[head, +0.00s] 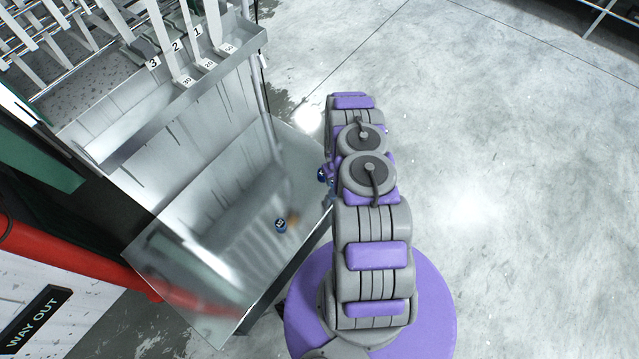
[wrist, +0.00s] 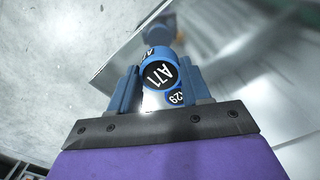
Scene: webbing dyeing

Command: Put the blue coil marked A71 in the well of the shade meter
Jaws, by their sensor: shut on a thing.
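In the wrist view my gripper (wrist: 160,82) is shut on a blue coil (wrist: 161,73) with a black round label reading A71. The coil sits between the two blue-grey fingers, label facing the camera. In the head view my gripper (head: 325,173) is mostly hidden behind my arm, at the right edge of the steel bench, with a bit of blue showing. I cannot make out the shade meter or its well in either view.
A steel tank with numbered white strips (head: 190,70) stands behind. A red rail (head: 60,255) runs at left. The floor at right is clear.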

